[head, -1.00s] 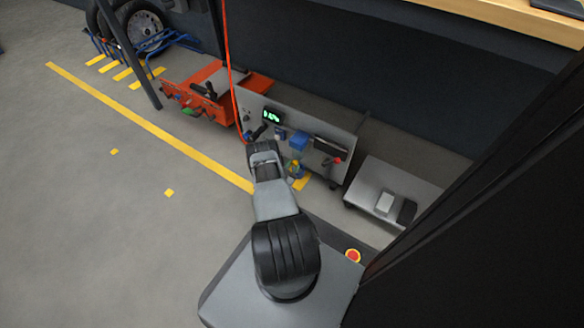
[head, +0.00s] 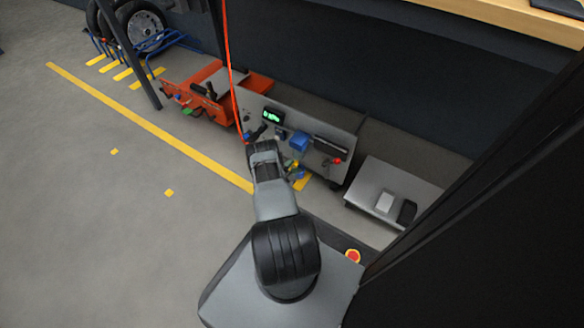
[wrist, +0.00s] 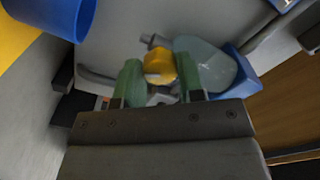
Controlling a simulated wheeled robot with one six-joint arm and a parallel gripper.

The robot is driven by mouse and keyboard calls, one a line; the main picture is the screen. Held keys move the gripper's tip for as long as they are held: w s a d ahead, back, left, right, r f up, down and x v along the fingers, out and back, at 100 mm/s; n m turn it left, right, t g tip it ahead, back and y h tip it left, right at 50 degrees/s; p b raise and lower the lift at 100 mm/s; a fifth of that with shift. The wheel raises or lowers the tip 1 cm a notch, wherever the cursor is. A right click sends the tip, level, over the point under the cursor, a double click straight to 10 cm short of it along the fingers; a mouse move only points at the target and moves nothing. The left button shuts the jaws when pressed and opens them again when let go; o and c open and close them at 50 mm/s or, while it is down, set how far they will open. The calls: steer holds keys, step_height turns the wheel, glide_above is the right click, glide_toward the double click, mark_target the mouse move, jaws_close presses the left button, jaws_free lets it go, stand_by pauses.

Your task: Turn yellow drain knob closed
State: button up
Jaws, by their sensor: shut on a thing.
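The yellow drain knob (wrist: 159,67) sits between the two green fingers of my gripper (wrist: 160,78) in the wrist view. The fingers are shut on it from both sides, and its rounded top shows between their tips. A clear rounded bowl (wrist: 208,66) lies right beside the right finger. In the head view the yellow part (head: 299,172) shows small beside my arm's end, low on the front of the grey panel unit (head: 318,133). My arm hides much of that area, and the knob's exact angle is hard to tell.
A blue cylinder (wrist: 60,14) stands at the upper left of the wrist view, and a blue bracket (wrist: 243,66) is right of the bowl. In the head view a red knob (head: 338,160) is to the right, and an orange unit (head: 205,88) to the left. Open floor lies left.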

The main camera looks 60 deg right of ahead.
steer(key=m, duration=0.5)
steer(key=shift+m, duration=0.4)
stand_by(0.3)
steer(key=o, duration=0.9)
steer(key=a+p, duration=0.4)
steer(key=a, duration=0.9)
steer(key=shift+a+p, duration=0.3)
steer(key=shift+a, duration=0.1)
steer(key=shift+w+r, duration=0.1)
steer(key=shift+w, duration=0.05)
